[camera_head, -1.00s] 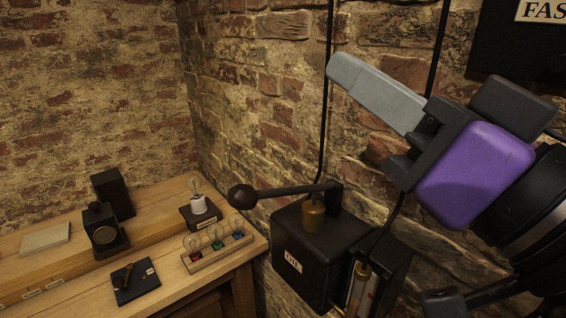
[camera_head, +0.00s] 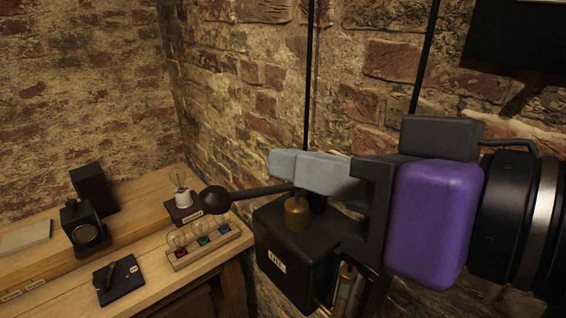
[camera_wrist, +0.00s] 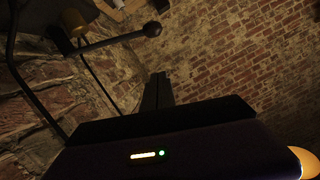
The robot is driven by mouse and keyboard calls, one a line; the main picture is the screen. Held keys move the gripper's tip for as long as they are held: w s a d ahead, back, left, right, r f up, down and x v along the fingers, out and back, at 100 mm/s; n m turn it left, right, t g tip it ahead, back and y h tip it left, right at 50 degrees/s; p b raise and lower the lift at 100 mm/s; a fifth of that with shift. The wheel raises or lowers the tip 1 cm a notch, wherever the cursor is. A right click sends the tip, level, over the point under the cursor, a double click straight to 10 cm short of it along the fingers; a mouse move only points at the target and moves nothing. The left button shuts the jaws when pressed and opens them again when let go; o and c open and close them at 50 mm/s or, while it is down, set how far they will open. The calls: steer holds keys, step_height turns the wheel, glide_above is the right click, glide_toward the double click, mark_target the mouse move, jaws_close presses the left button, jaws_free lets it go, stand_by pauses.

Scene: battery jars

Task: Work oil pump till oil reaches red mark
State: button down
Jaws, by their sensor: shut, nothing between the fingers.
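The oil pump is a black box (camera_head: 285,262) with a white label, fixed by the brick wall at the middle of the head view. Its dark lever (camera_head: 250,191) ends in a round knob (camera_head: 214,200) at the left and stands roughly level. A brass plunger (camera_head: 297,213) rises from the box top. The sight glass (camera_head: 345,288) at the box's right is partly hidden by my gripper; its oil level and red mark cannot be made out. My gripper (camera_head: 275,164) is shut and empty, its fingers over the pump, just above and behind the lever in the picture. The knob also shows in the wrist view (camera_wrist: 152,29).
Black pipes (camera_head: 309,80) run up the wall. A dark board (camera_head: 515,45) hangs upper right.

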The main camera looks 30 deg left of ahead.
steer(key=w+a+f, duration=0.1)
steer(key=a+f, duration=0.5)
steer(key=a, duration=0.3)
steer(key=shift+w+a+p, duration=0.35)
steer(key=shift+w+p, duration=0.05)
steer(key=shift+f, duration=0.1)
